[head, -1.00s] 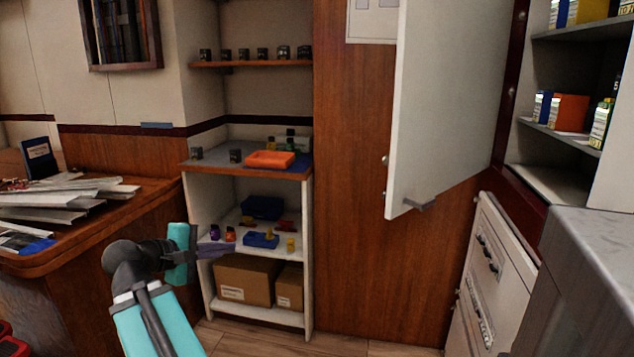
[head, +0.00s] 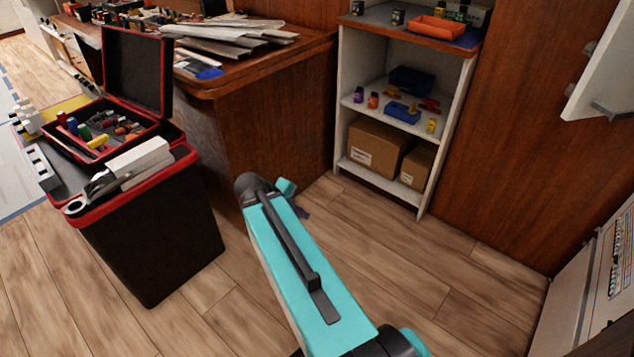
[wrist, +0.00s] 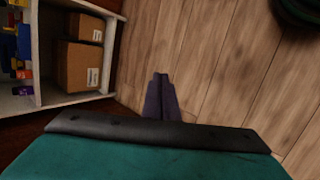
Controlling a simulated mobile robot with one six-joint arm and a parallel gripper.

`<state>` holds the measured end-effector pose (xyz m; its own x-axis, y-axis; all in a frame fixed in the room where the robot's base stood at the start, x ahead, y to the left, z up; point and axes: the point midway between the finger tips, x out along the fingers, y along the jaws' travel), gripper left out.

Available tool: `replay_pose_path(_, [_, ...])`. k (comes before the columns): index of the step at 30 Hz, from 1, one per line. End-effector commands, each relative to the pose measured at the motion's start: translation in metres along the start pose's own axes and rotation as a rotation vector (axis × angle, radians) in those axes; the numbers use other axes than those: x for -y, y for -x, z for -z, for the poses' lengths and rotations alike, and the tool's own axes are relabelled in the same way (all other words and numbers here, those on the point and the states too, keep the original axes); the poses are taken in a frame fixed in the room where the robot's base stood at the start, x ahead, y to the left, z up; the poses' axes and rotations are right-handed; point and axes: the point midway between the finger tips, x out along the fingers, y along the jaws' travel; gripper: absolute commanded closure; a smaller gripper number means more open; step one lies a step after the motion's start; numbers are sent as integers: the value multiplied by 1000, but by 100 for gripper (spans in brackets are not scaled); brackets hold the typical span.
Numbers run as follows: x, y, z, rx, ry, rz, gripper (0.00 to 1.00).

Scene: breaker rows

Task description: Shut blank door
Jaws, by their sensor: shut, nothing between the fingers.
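A plain pale door (head: 608,75) stands swung open at the upper right edge of the head view. Only its lower corner shows, with a small grey handle or latch at its bottom edge; the rest is cut off by the frame. The door is not in the wrist view. My gripper (wrist: 162,98) points down over the wooden floor, its purple fingers shut together and empty. In the head view it is mostly hidden behind my teal arm, low in front of the shelf and far from the door.
An open shelf unit (head: 428,172) with cardboard boxes stands beyond my arm. A black case (head: 155,255) with a red rim and tools stands at left, before a wooden desk (head: 268,120). A breaker panel (head: 600,285) is at lower right. The floor between is clear.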

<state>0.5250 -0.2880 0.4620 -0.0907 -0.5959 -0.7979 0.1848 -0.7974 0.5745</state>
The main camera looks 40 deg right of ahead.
Motion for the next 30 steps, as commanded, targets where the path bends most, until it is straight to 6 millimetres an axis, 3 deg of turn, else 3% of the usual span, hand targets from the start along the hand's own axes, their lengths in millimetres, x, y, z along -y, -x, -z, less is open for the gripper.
replay_pose_path(3, [46, -16, 5, 0, 18, 66, 100])
replay_pose_path(14, [179, -52, 0, 22, 39, 261, 100])
replay_pose_path(22, [274, -73, -23, 71, 40, 399, 100])
replay_pose_path(30, [362, -89, -61, 145, 25, 524, 100])
